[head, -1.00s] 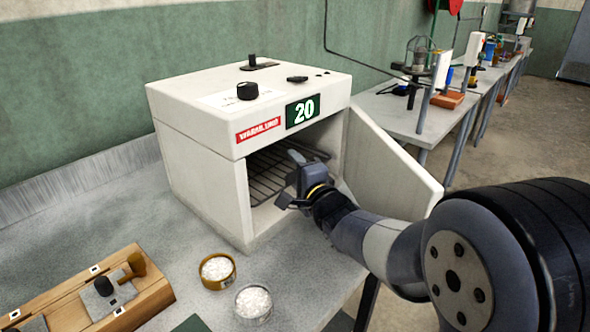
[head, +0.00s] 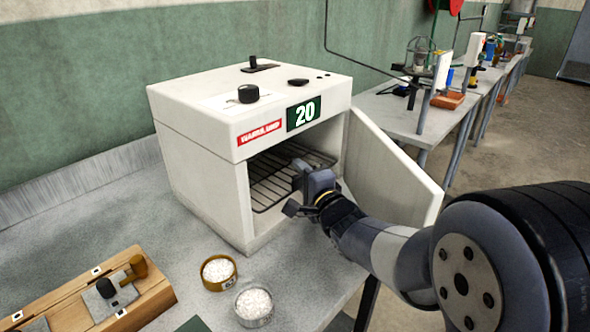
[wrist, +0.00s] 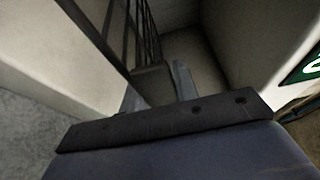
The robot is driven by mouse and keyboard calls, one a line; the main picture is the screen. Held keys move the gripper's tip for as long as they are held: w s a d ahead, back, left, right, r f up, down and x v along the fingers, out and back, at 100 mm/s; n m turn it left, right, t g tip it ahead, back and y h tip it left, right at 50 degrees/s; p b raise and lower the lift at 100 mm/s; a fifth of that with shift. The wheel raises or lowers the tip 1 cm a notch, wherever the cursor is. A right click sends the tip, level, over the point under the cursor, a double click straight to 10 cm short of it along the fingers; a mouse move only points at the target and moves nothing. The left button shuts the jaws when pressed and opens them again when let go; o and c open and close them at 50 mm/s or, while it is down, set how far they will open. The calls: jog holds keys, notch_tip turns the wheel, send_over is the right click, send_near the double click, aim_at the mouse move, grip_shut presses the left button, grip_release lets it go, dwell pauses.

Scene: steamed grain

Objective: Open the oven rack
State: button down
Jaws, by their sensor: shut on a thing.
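The oven is a white box (head: 200,150) with a green display reading 20, and its door (head: 392,180) stands open to the right. The dark wire oven rack (head: 270,182) lies level inside the chamber, its front near the opening. My gripper (head: 297,187) is at the rack's front edge in the mouth of the oven, shut on the rack. In the wrist view the rack's bars (wrist: 122,30) run up from the fingers (wrist: 158,85). The exact contact is partly hidden by the gripper body.
Two round dishes of white grains, a brass one (head: 220,285) and a clear one (head: 254,318), stand on the bench before the oven. A wooden box (head: 85,300) lies at the lower left. My arm passes close to the open door.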

jog(key=shift+s+d+r+p, duration=0.15)
jog(key=shift+s+d+r, duration=0.05)
jog(key=shift+s+d, duration=0.3)
jog(key=shift+s+d+r+p, duration=0.15)
jog(key=shift+s+d+r, duration=0.05)
jog(key=shift+s+d, duration=0.2)
jog(key=c, duration=1.4)
grip_release()
jog(key=shift+o, duration=1)
jog(key=shift+f, duration=0.1)
jog(key=p+v, duration=0.1)
jog(key=v, duration=0.9)
jog(key=shift+s+d, duration=0.15)
jog(key=shift+s, duration=0.25)
